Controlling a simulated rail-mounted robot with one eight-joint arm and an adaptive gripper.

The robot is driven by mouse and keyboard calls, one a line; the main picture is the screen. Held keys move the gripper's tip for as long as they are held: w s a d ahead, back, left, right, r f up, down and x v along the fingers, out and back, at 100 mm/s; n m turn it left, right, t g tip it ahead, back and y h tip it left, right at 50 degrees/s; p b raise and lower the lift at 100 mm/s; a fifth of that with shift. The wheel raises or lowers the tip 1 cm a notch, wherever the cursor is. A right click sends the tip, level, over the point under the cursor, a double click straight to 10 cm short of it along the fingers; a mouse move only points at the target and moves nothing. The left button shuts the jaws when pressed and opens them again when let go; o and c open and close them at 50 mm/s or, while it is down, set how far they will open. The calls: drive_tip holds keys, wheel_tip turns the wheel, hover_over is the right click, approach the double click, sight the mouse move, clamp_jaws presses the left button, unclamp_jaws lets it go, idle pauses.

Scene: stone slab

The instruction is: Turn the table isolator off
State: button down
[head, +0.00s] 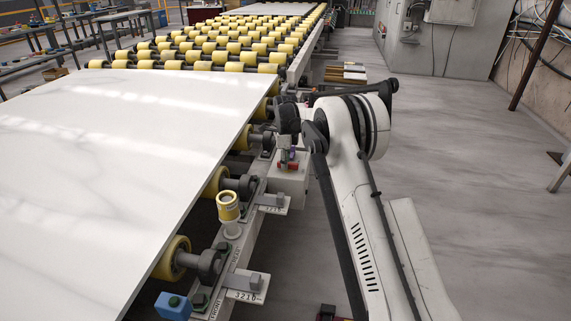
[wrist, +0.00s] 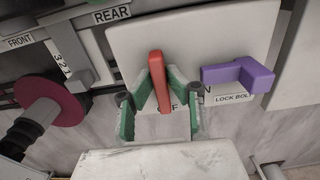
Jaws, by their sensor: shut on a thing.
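The table isolator is a pale box (head: 290,185) on the side of the roller table, and its face (wrist: 205,40) fills the upper wrist view. Its red handle (wrist: 158,68) runs nearly up and down in that view. My gripper (wrist: 161,82), with green-padded fingers, is shut around the red handle, one finger on each side. The lettering by the handle's lower end is partly hidden; "F" and "N" show. A purple lock bolt (wrist: 240,76) sits to the right, above a "LOCK BOLT" label. In the head view my arm reaches to the box and the fingers are hard to make out.
A large white slab (head: 100,150) lies on yellow rollers (head: 215,45) left of the box. A yellow-topped post (head: 228,207) and a blue block (head: 173,306) stand along the rail. A dark red disc (wrist: 50,100) is left of the gripper.

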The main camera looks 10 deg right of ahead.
drive_tip(key=c, duration=1.7)
unclamp_jaws()
drive_tip(key=shift+r, duration=0.1)
wheel_tip(320, 180, up, 12)
drive_tip(key=shift+f, duration=0.1)
